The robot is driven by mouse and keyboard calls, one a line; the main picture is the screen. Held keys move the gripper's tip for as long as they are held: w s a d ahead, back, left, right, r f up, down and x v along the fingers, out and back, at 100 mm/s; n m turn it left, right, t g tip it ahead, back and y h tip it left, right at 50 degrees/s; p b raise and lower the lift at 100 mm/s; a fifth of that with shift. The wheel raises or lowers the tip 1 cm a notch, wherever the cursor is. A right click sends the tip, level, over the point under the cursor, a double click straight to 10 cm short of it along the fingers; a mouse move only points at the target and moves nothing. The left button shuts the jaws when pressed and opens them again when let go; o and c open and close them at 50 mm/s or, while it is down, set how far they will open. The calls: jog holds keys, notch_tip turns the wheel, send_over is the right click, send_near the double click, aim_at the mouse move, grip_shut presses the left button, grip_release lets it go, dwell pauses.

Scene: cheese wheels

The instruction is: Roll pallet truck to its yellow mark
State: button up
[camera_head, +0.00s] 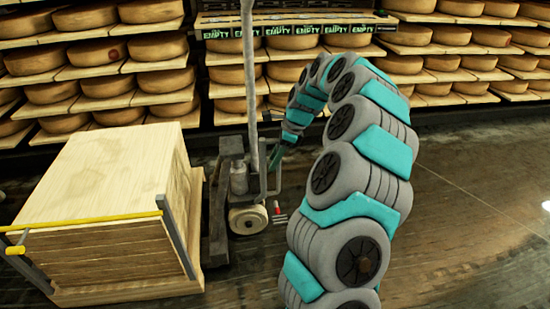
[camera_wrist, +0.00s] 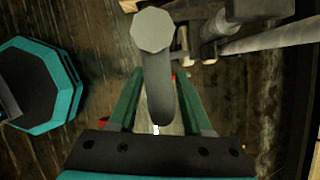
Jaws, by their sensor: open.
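The pallet truck (camera_head: 240,180) stands left of centre in the head view, with a pale wheel and a tall grey upright bar. A wooden stack (camera_head: 110,175) sits against its left side. My gripper (camera_head: 273,163) is beside the bar's right side, low near the truck body. In the wrist view, a grey curved handle part (camera_wrist: 153,30) with an eight-sided end lies between the two green fingers of my gripper (camera_wrist: 160,76). The fingers are apart and do not visibly clamp it. No yellow floor mark can be made out.
Shelves of cheese wheels (camera_head: 120,55) line the back wall, with signs reading EMPTY (camera_head: 290,30) in the middle. A yellow bar (camera_head: 85,222) crosses the stack's front. Dark wooden floor (camera_head: 470,210) is clear on the right.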

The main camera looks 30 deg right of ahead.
grip_shut()
dwell(1.4)
